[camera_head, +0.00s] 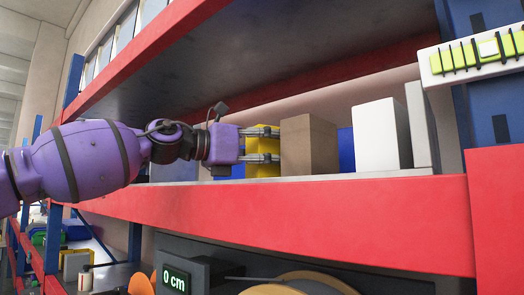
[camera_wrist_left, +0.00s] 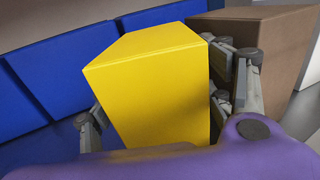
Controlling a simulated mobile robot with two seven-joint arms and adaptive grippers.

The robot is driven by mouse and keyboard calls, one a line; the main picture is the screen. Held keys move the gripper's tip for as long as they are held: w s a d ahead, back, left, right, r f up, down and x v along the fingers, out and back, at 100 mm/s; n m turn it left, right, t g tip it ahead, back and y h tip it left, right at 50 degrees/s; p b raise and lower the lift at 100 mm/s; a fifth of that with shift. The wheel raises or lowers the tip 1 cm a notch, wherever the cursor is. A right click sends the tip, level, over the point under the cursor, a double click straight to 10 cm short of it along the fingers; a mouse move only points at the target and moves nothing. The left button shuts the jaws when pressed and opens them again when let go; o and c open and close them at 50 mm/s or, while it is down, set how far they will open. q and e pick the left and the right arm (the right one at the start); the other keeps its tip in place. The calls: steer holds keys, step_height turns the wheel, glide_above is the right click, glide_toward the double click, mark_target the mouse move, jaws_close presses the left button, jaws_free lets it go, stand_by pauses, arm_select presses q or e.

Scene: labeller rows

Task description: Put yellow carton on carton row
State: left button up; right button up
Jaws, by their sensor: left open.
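The yellow carton (camera_head: 263,142) stands upright on the shelf with the red front beam, in a row with other cartons. In the left wrist view the yellow carton (camera_wrist_left: 150,85) fills the middle, between the fingers. My left gripper (camera_head: 262,146) reaches in from the left in the head view, its fingers at the carton. It is open, with one finger on each side of the carton in the left wrist view (camera_wrist_left: 155,115). A brown carton (camera_head: 309,145) stands just right of the yellow one, close to the right finger. My right gripper is not in view.
Blue cartons (camera_wrist_left: 95,55) stand behind and left of the yellow one. A white carton (camera_head: 381,136) stands further right on the shelf (camera_head: 400,174). Another shelf with a red beam (camera_head: 190,40) hangs above my arm. A display reading 0 cm (camera_head: 175,281) is below.

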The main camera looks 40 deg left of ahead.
mark_target(252, 150)
arm_select(q)
steer(key=shift+s+a+r, duration=0.1)
steer(key=shift+s+r, duration=0.2)
steer(key=shift+s, duration=0.05)
steer(key=p+v, duration=0.2)
steer(key=r+p+v, duration=0.1)
steer(key=v, duration=0.1)
steer(key=p+v, duration=0.2)
steer(key=shift+s+d+r+p, duration=0.15)
steer(key=shift+s+d+p, duration=0.05)
steer(key=shift+s+p, duration=0.1)
steer(key=shift+s+a+f+b, duration=0.1)
steer(key=shift+a+f+b, duration=0.1)
steer(key=shift+f, duration=0.3)
steer(key=shift+s+a+f+b, duration=0.1)
steer(key=shift+a+f+b, duration=0.15)
steer(key=shift+f, duration=0.2)
steer(key=v, duration=0.3)
steer(key=shift+s+r, duration=0.1)
steer(key=shift+r, duration=0.15)
steer(key=shift+s+a+f, duration=0.15)
steer(key=shift+s+a, duration=0.1)
steer(key=shift+s, duration=0.2)
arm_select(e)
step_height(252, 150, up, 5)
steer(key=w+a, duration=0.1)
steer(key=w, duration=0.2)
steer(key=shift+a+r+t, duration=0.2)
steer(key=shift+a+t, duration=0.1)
